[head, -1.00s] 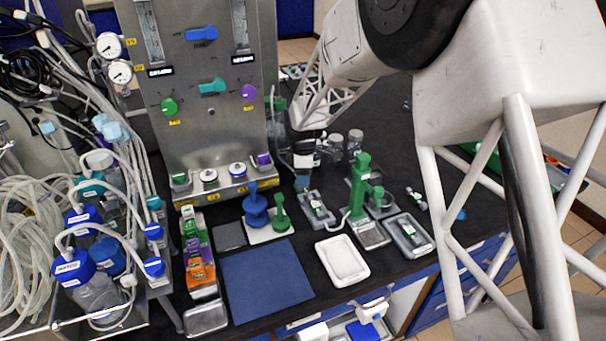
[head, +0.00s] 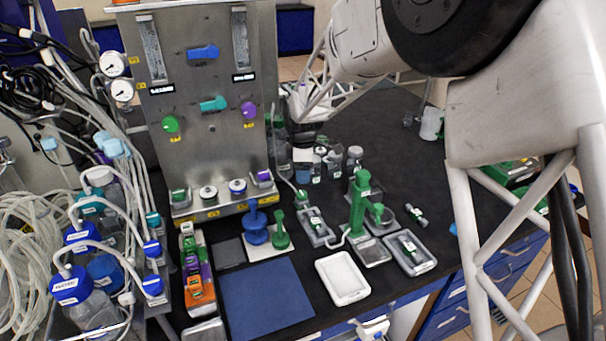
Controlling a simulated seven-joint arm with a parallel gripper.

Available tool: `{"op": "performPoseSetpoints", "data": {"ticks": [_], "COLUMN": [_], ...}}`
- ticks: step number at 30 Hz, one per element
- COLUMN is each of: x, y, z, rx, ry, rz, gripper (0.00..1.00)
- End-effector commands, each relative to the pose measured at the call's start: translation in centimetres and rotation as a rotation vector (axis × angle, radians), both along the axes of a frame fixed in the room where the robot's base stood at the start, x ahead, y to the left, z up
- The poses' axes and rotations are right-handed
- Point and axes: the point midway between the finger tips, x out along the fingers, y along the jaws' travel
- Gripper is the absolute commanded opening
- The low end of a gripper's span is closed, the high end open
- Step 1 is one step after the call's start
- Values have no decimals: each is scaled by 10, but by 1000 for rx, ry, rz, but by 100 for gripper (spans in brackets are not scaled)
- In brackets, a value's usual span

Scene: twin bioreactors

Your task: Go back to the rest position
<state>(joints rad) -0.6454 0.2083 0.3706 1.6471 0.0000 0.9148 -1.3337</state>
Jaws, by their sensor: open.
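My gripper (head: 304,158) is at the back of the black bench, just right of the steel control panel (head: 205,110). It is small and partly hidden in this view. It is open, and I see nothing held in it. It points down beside several small capped bottles (head: 354,157); I cannot tell whether it touches any. My white arm reaches to it from the upper right.
A green stand (head: 358,205), grey trays (head: 411,252), a white tray (head: 342,278) and a blue mat (head: 267,300) lie in front. Tubing and blue-capped bottles (head: 70,285) crowd the left. Bare bench (head: 400,150) lies right of the bottles.

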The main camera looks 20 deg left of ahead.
Motion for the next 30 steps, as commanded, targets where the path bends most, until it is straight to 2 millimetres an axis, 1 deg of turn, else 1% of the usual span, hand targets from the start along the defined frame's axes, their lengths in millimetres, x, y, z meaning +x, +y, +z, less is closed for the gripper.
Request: {"op": "performPoseSetpoints", "data": {"ticks": [12,17,20,23,26,30], "x": [0,0,0,-2,-4,-12], "y": [0,-8,-19,-38,-61,-99], "z": [0,7,18,34,54,85], "rx": [0,3,10,18,29,48], "ry": [0,-5,-12,-23,-36,-58], "rz": [-1,-21,-55,-106,-175,-287], "gripper": [59,59,59,59,59,59]}}
